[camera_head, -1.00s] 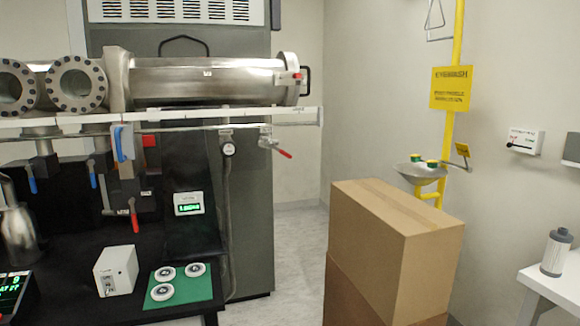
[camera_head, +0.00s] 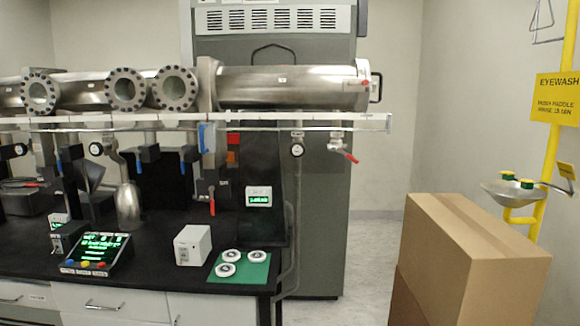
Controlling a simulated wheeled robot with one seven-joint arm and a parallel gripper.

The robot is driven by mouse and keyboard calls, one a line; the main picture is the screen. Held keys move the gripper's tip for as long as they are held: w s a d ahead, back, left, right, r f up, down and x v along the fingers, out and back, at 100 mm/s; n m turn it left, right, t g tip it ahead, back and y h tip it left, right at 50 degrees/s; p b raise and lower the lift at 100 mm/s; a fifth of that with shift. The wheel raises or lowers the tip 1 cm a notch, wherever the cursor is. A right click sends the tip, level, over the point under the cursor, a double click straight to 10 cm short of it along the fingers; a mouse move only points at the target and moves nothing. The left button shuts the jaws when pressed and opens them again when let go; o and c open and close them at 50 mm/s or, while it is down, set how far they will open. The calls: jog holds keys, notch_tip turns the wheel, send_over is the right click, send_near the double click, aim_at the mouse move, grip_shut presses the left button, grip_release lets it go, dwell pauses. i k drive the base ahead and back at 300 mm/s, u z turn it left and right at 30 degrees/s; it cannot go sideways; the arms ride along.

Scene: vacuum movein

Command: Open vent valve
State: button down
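A small valve with a red lever handle (camera_head: 343,150) hangs under the right end of the steel chamber tube (camera_head: 290,88). Its lever slants down to the right. A second red handle (camera_head: 211,200) points straight down from a valve further left, beneath a blue-handled part (camera_head: 206,137). More valves with blue handles (camera_head: 183,166) hang left of it. I cannot read a label that tells which one is the vent valve. My gripper is not in view.
A black bench (camera_head: 140,245) carries a control console (camera_head: 95,250), a white box (camera_head: 192,245) and a green mat (camera_head: 240,268) with white discs. Stacked cardboard boxes (camera_head: 440,245) stand at right, before the yellow eyewash post (camera_head: 560,90). Clear floor (camera_head: 360,255) lies between bench and boxes.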

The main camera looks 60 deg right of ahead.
aim_at(338, 149)
jog(key=u, duration=0.05)
jog(key=i, duration=0.9)
jog(key=z, duration=1.65)
